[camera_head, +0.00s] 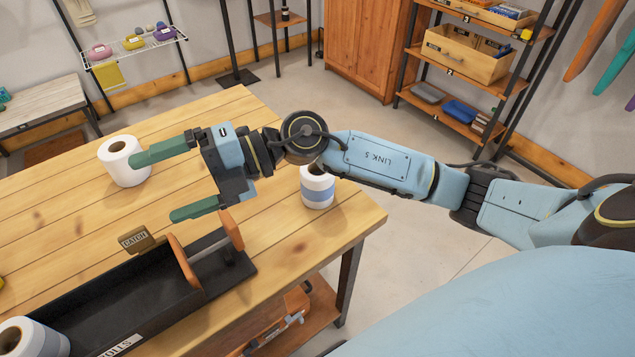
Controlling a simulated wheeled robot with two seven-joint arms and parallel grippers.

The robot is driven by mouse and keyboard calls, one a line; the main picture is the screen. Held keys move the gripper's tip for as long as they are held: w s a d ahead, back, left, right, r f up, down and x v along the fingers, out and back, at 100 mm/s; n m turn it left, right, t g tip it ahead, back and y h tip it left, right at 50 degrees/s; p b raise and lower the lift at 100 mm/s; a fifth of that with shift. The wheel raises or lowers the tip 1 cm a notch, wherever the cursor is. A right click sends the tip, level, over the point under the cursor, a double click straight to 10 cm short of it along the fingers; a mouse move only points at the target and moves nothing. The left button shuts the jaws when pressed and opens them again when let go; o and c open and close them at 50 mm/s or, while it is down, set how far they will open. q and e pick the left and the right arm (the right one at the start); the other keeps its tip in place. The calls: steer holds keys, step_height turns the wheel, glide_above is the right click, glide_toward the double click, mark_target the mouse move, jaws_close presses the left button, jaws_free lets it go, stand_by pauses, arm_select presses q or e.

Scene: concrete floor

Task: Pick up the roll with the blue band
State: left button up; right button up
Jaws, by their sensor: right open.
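A white roll with a blue band (318,195) stands upright on the wooden table (75,215) near its right edge, partly behind my right forearm. A plain white roll (122,168) stands farther left on the table. Another roll (30,338), with a grey-blue band, is cut off at the lower left corner. My right gripper (154,187) is open and empty above the table, its green fingers pointing left. Its far fingertip overlaps the plain roll's right side in the picture; I cannot tell if they touch. The blue-banded roll is behind the gripper, to the right. My left gripper is out of view.
A long black holder (150,300) labelled for rolls, with an orange-ended bar and a small brown "CATCH" tag (134,239), lies along the table's front. Shelves (455,105) and a wooden cabinet (362,45) stand at the back. The table's far middle is clear.

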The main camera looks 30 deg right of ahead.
steer(key=w+d+f+n+g+h, duration=0.2)
steer(key=d+f+h, duration=0.4)
steer(key=d, duration=0.1)
steer(key=m+h, duration=0.3)
steer(key=h, duration=0.8)
glide_toward(317, 179)
steer(key=shift+w+d+f, duration=0.2)
steer(key=shift+w+d, duration=0.3)
steer(key=shift+d, duration=0.1)
steer(key=shift+w+d+f, duration=0.25)
steer(key=shift+w+d, duration=0.2)
steer(key=shift+d, duration=0.2)
step_height(317, 179, down, 7)
steer(key=shift+w+a+f, duration=0.1)
steer(key=shift+w+f, duration=0.1)
steer(key=shift+f, duration=0.8)
steer(key=shift+w+a+f, duration=0.1)
steer(key=shift+w+f, duration=0.1)
steer(key=shift+f, duration=0.75)
steer(key=shift+w+f, duration=0.15)
steer(key=shift+f, duration=0.85)
steer(key=shift+c, duration=0.3)
steer(key=c, duration=1)
